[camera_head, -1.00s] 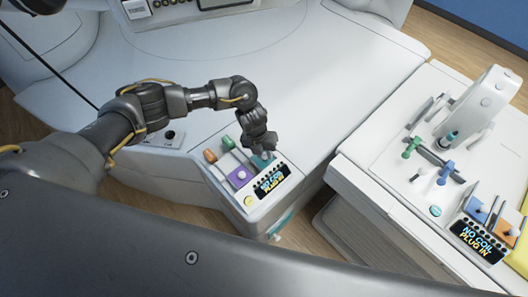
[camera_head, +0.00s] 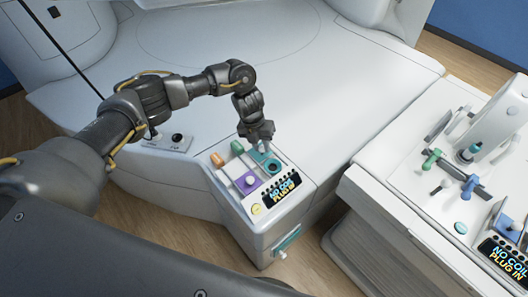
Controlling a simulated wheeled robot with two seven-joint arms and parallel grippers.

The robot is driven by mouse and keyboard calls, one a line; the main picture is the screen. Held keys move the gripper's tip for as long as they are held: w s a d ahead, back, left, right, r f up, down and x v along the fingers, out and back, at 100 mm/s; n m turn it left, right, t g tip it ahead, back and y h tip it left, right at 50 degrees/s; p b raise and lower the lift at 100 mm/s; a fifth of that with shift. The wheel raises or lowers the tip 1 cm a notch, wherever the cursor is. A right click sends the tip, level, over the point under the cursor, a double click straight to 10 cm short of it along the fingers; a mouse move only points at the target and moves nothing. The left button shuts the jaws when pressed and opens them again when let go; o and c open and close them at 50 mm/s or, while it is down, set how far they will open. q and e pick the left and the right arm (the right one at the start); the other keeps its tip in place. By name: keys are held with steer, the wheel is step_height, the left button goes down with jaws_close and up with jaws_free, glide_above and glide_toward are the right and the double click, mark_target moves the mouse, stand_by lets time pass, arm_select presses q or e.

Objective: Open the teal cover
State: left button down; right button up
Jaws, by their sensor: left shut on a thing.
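The teal cover (camera_head: 259,156) belongs to the rightmost slot on the small panel at the corner of the white table. My left gripper (camera_head: 264,146) comes down from above at the far end of this slot. It is shut on the teal cover, and its fingers hide part of it. In front of the gripper a teal socket with a round ring (camera_head: 273,167) shows uncovered. My right gripper is not in view.
Beside the teal slot are a purple cover (camera_head: 248,182), a green knob (camera_head: 238,147) and an orange knob (camera_head: 217,160). A white cabinet (camera_head: 400,215) with another panel stands at the right, across a gap.

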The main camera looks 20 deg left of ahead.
mark_target(256, 153)
arm_select(q)
steer(key=c, duration=1.4)
jaws_free()
steer(key=shift+d, duration=0.1)
steer(key=shift+o, duration=1.1)
step_height(256, 153, up, 11)
steer(key=a+b, duration=0.2)
steer(key=shift+f, duration=0.15)
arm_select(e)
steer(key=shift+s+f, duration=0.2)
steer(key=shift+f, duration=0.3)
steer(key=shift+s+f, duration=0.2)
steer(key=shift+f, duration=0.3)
arm_select(q)
steer(key=shift+a, duration=0.1)
steer(key=shift+s, duration=0.1)
